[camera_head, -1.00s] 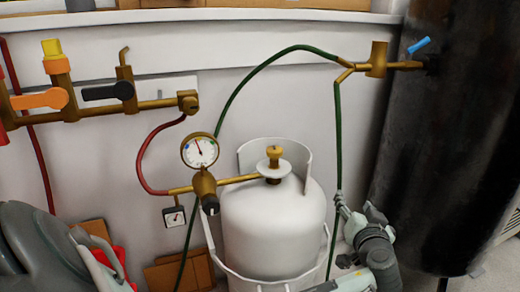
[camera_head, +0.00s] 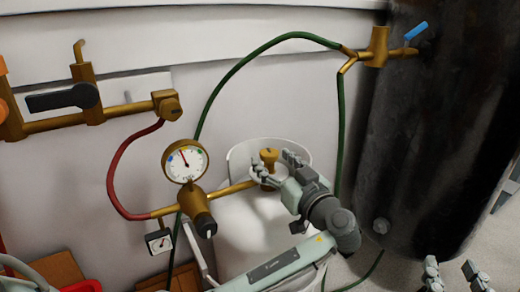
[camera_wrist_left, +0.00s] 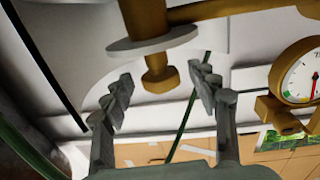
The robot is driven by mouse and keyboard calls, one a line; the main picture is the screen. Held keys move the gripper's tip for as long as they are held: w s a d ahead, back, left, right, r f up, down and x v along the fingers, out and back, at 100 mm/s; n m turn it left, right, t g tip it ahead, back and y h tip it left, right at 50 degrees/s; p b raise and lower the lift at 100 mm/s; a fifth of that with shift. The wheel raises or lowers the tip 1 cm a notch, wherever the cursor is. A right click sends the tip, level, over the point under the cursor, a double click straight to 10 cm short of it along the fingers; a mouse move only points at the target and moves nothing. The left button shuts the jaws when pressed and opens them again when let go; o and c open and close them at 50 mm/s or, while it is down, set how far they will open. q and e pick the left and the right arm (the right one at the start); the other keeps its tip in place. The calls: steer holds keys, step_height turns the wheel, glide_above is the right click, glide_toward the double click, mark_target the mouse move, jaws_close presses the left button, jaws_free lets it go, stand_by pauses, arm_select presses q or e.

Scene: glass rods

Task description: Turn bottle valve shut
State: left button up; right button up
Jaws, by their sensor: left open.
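The white gas bottle (camera_head: 240,228) stands by the wall, partly hidden behind my left arm. Its brass valve knob (camera_head: 269,156) points up above a white disc inside the bottle's collar. My left gripper (camera_head: 276,168) is at the valve, its fingers on either side of the knob in this view. In the left wrist view, my left gripper (camera_wrist_left: 162,88) is open, with the brass knob (camera_wrist_left: 158,78) between the spread fingertips and a gap on each side. My right gripper (camera_head: 452,268) is open and empty at the bottom right.
A pressure gauge (camera_head: 185,161) and brass regulator (camera_head: 195,206) sit just left of the valve. A red hose (camera_head: 116,180) and a green hose (camera_head: 225,85) run nearby. A large black cylinder (camera_head: 420,140) stands on the right.

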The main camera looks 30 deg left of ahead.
mark_target(262, 150)
arm_select(q)
steer(key=x, duration=0.6)
steer(key=shift+w+a, duration=0.1)
steer(key=shift+a, duration=0.05)
steer(key=shift+c, duration=0.2)
steer(key=c, duration=1.2)
steer(key=shift+c, duration=0.3)
